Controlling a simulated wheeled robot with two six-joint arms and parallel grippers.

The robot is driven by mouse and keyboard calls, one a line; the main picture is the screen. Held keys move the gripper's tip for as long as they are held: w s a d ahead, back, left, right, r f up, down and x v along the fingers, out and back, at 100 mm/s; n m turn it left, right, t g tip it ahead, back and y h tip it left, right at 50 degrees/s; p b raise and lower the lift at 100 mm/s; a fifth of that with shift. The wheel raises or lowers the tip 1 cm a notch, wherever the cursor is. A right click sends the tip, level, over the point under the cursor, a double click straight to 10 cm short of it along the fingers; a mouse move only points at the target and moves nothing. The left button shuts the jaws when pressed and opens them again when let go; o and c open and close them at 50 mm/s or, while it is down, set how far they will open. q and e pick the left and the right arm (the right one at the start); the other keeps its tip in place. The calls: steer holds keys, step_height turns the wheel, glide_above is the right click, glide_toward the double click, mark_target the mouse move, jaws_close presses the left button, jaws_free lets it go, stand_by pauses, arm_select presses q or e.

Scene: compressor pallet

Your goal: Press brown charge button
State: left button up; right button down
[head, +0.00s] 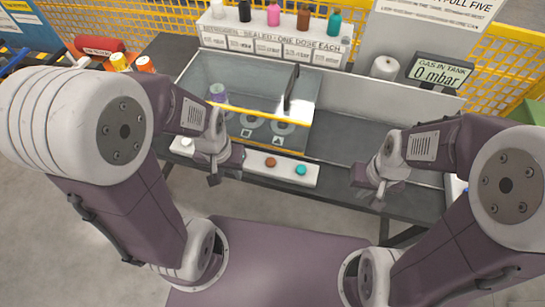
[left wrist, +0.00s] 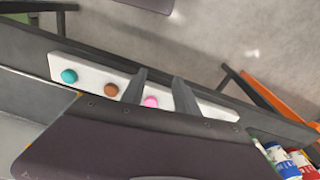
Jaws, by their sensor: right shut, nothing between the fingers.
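The brown button (head: 270,162) is a round cap on a white strip (head: 254,161) along the table's front edge, left of a teal button (head: 300,170). In the left wrist view the brown button (left wrist: 111,90) lies between the teal button (left wrist: 69,76) and a pink button (left wrist: 151,101). My left gripper (head: 213,181) is over the strip, left of the brown button. In the left wrist view its fingers (left wrist: 160,76) are apart and empty, with the pink button showing between them. My right gripper (head: 377,205) is shut and empty, at the table's right front.
A clear-walled bin (head: 215,78) with a yellow front edge stands behind the strip. Coloured bottles (head: 303,18) stand on a white shelf at the back. A display (head: 438,72) reads 0 mbar. The grey tray floor (head: 340,140) at right is bare.

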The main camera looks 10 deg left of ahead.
arm_select(q)
steer(key=shift+c, duration=0.3)
jaws_close()
stand_by(1.6)
